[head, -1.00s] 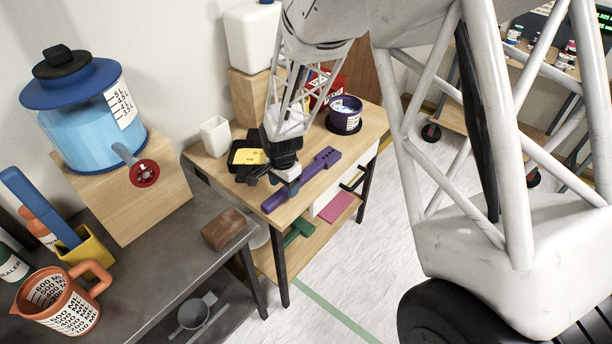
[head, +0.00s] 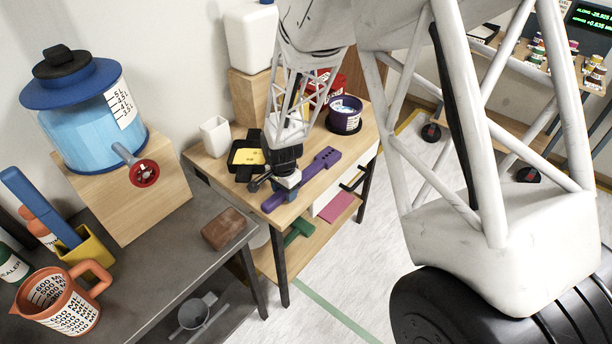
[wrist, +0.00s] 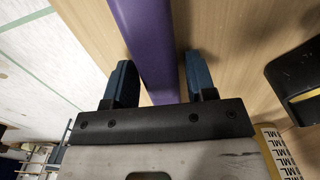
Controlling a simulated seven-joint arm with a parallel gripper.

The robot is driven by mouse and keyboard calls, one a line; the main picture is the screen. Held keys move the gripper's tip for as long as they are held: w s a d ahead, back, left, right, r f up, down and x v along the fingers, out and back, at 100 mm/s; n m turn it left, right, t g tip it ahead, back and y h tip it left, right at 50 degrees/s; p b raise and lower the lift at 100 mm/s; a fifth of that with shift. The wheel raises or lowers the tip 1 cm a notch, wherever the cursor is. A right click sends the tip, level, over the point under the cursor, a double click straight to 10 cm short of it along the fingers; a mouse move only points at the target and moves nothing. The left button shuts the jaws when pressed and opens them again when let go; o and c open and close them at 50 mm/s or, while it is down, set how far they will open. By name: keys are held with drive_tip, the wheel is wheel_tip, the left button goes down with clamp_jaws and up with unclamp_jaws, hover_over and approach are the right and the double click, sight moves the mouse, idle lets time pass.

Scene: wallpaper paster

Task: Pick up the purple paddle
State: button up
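The purple paddle (head: 307,177) lies flat on the wooden table (head: 212,168), slanting from lower left to upper right in the head view. My gripper (head: 290,190) is low over the near part of the paddle and hides some of it. In the wrist view the paddle's purple bar (wrist: 148,45) runs between the two blue fingers of my gripper (wrist: 160,82). The fingers stand apart, one on each side of the bar, with a gap showing on both sides. The paddle appears to rest on the tabletop.
A black tray with yellow inside (head: 247,155) sits left of my gripper. A white cup (head: 215,136), a purple bucket (head: 345,114) and a red container (head: 325,84) also stand on the table. A lower shelf holds green and pink items.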

drive_tip(key=c, duration=0.7)
drive_tip(key=shift+r, duration=0.25)
drive_tip(key=shift+r, duration=0.85)
drive_tip(key=shift+s+d+r, duration=0.1)
drive_tip(key=shift+s+r, duration=0.25)
drive_tip(key=shift+r, duration=0.4)
drive_tip(key=s+d, duration=0.1)
drive_tip(key=s, duration=0.4)
drive_tip(key=s+d+r, duration=0.1)
drive_tip(key=s+d, duration=0.1)
drive_tip(key=s, duration=0.2)
drive_tip(key=s+d, duration=0.1)
drive_tip(key=s, duration=0.4)
drive_tip(key=shift+s+d+r, duration=0.15)
drive_tip(key=shift+s+r, duration=0.05)
drive_tip(key=shift+s, duration=0.15)
drive_tip(key=shift+o, duration=1.3)
drive_tip(key=c, duration=0.3)
